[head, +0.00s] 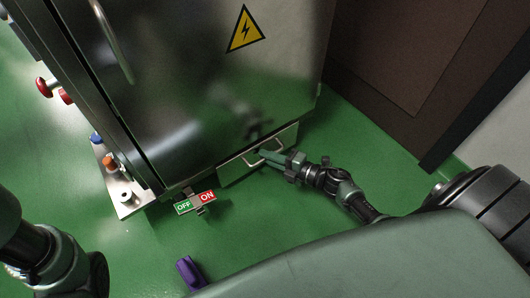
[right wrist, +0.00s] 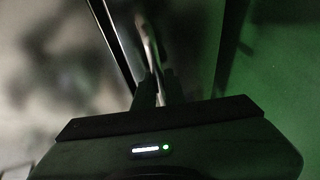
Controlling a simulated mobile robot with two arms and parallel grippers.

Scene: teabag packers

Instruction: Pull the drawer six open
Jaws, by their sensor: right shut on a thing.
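A low metal drawer (head: 232,170) sits at the foot of the steel cabinet, with a pale bar handle (head: 252,163) on its front. No number shows on it, so I cannot tell whether it is drawer six. My right gripper (head: 264,158) is at this handle and shut on it. In the right wrist view the fingers (right wrist: 156,88) close around the handle bar (right wrist: 152,45), beside the cabinet's dark edge. Of my left arm only a part shows at the lower left; its gripper is out of view.
A purple object (head: 189,272) lies on the green floor. A brown panel (head: 400,60) stands at right.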

